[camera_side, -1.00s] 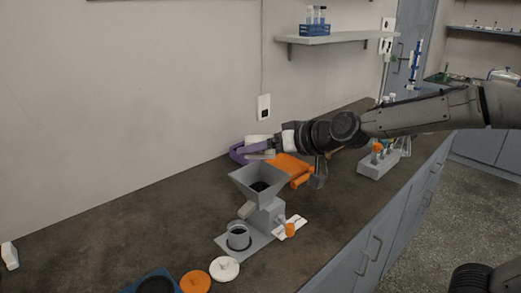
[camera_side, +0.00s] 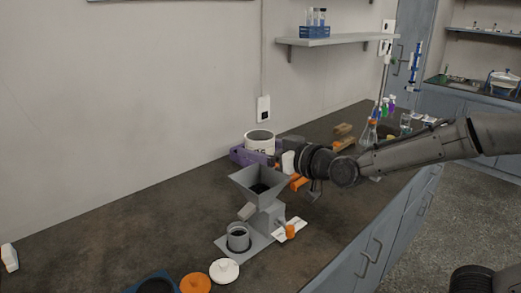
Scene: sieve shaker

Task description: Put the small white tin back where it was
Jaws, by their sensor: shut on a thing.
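The small white tin (camera_side: 260,142) is upright with its open top showing dark inside and dark lettering on its side. It is left of centre at the back of the bench, over or behind the purple tray (camera_side: 240,156); whether it touches the tray I cannot tell. My gripper (camera_side: 273,160) reaches in from the right beside the lower part of the tin and is shut on it. The fingertips are small and partly hidden.
A grey funnel (camera_side: 258,181) on a stand is just in front of my gripper, with a grey cup (camera_side: 238,236) below. A white lid (camera_side: 224,271) and an orange lid (camera_side: 195,283) lie in front. Flasks (camera_side: 369,134) stand behind my arm.

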